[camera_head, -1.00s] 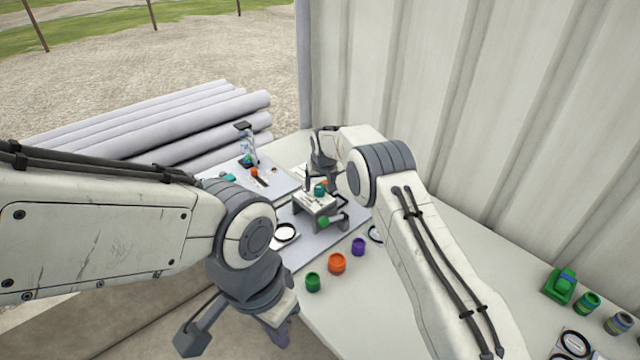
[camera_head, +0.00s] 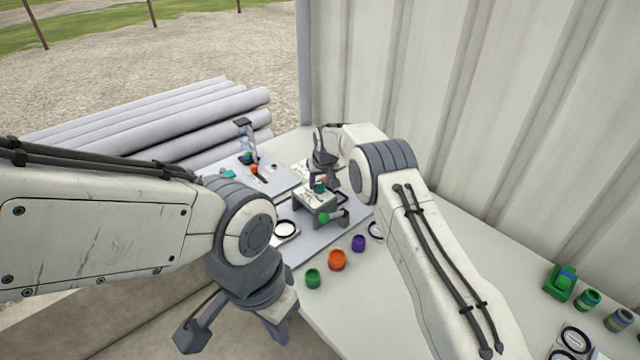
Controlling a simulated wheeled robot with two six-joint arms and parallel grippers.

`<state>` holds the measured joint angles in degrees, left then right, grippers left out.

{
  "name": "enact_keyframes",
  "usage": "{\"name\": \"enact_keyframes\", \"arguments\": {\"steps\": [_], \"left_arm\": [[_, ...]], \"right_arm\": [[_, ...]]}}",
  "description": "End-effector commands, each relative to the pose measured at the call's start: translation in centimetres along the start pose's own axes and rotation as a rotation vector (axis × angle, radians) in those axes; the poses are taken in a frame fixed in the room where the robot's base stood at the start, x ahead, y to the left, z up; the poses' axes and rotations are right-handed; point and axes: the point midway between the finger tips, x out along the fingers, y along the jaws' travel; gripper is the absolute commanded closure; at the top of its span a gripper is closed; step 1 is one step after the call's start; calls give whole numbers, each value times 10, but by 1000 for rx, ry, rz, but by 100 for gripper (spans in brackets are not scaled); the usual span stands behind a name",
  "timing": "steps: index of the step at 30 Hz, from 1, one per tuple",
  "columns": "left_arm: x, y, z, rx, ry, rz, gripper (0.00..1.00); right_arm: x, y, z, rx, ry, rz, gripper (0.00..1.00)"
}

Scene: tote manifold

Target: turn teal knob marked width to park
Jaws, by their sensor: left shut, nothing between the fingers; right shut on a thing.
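The teal knob (camera_head: 320,188) sits on the pale top of a small grey stand (camera_head: 301,203). Its marking is too small to read. My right gripper (camera_head: 321,180) reaches down from above and is shut on the teal knob, partly hiding it. A round green knob (camera_head: 323,218) is on the front of the same stand, with a dark bar beside it. My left gripper (camera_head: 280,335) is shut and empty, low in the picture, clear of the stand and in front of the table edge.
Green (camera_head: 312,279), orange (camera_head: 337,261) and purple (camera_head: 358,244) pots stand in front of the stand. A white ring-shaped dial (camera_head: 285,229) lies left of it. Another panel with a post (camera_head: 247,145) is behind left. A corrugated wall (camera_head: 450,110) bounds the right.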

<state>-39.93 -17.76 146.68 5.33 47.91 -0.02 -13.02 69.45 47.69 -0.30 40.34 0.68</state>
Motion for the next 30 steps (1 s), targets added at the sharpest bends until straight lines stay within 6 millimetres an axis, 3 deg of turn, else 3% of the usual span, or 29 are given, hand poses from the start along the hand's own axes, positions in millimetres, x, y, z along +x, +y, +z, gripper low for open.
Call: {"name": "enact_keyframes", "arguments": {"steps": [15,30], "left_arm": [[31,-2,2,0,0,0,100],[37,-3,2,0,0,0,100]], "right_arm": [[2,3,0,-336,2,-140,100],[0,4,-1,-501,1,-207,100]]}}
